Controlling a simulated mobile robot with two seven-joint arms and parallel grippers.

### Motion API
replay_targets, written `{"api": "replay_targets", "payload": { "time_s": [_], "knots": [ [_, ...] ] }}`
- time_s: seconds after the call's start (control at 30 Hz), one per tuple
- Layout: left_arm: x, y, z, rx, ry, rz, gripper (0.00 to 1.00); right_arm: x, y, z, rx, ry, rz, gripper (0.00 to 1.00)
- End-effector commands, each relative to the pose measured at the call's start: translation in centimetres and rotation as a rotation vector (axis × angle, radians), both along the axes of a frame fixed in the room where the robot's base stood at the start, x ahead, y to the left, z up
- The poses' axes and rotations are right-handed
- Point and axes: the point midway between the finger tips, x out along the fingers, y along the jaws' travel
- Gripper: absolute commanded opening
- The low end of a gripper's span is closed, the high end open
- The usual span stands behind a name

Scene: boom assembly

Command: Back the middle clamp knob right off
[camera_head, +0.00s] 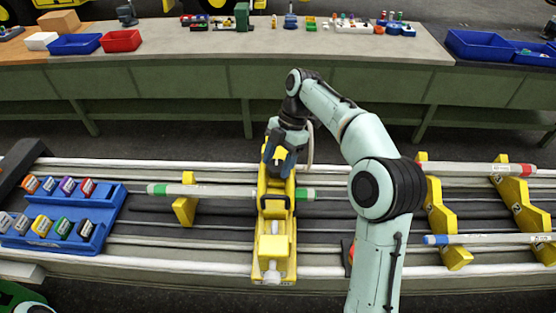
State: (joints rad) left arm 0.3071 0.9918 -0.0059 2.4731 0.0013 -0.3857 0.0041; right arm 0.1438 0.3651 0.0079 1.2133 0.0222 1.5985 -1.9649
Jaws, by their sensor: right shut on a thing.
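The yellow middle clamp (273,246) stands across the conveyor-like bench, in the centre of the view. A pale rod with green ends (220,191) runs through it from left to right. A black handle-like loop shows on the clamp's top. My right gripper (280,157) points down at the clamp's far end and is shut on a small yellow part there, which looks to be the clamp knob (280,153). The fingers hide most of the knob, so its thread and seating cannot be seen. My left gripper is not in view.
A blue rack (72,235) with several coloured blocks sits at the left. Yellow supports (440,222) at the right carry a red-ended rod (475,168) and a blue-ended rod (480,239). A far table (200,60) holds bins and small parts.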

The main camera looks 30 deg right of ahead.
Motion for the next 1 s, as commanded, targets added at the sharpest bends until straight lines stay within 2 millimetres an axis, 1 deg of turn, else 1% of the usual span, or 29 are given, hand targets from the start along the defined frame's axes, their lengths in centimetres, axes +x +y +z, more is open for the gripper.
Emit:
{"api": "replay_targets", "payload": {
  "time_s": [0.1,0.13,0.17,0.2,0.47,0.57,0.67,0.9,1.0],
  "knots": [
    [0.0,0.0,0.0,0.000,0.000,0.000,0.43,-0.1,0.0,-0.2,-0.001,0.005,0.002,0.28],
    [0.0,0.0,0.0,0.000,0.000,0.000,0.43,-0.1,0.0,-0.2,-0.001,0.005,0.002,0.68],
    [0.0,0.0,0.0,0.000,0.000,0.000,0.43,-0.1,0.0,-0.2,-0.001,0.005,0.002,0.78],
    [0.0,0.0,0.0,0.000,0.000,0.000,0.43,-0.1,0.0,-0.2,-0.001,0.005,0.001,0.83],
    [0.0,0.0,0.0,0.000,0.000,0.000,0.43,0.0,0.0,-0.1,0.000,0.002,0.001,0.83],
    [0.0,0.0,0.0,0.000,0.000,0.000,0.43,0.1,-0.2,0.3,0.000,0.001,0.000,0.83],
    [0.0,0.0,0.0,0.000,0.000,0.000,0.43,0.2,-0.6,1.3,-0.001,-0.001,0.000,0.83],
    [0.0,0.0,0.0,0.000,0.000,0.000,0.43,0.6,-1.9,4.6,-0.001,-0.001,-0.001,0.83],
    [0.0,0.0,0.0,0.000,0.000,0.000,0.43,0.7,-2.3,5.5,0.000,0.001,-0.001,0.83]
  ]
}}
